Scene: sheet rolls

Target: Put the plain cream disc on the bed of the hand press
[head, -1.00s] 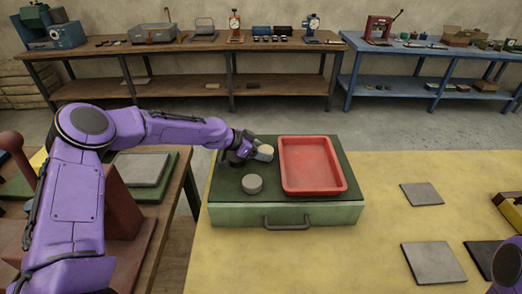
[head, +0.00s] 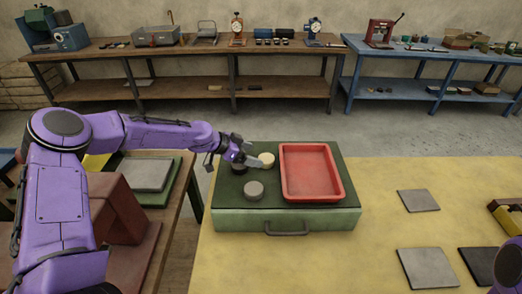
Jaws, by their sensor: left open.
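The plain cream disc (head: 267,159) rests on the dark green top of the chest (head: 232,211), left of the red tray. My left gripper (head: 254,161) is open, with its fingertips just left of the cream disc; I cannot tell whether they touch it. A grey disc (head: 254,190) lies nearer on the chest top. A dark round piece (head: 239,169) is partly under the gripper. A reddish-brown machine (head: 122,208), perhaps the hand press, stands at the left, partly hidden behind my arm; its bed cannot be made out. My right gripper is out of view.
The red tray (head: 311,200) is empty on the chest's right side. The yellow table (head: 335,262) is bare around the chest, with flat grey plates (head: 418,201) at the right. A grey slab (head: 147,174) lies on a green board at the left. Benches with tools stand behind.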

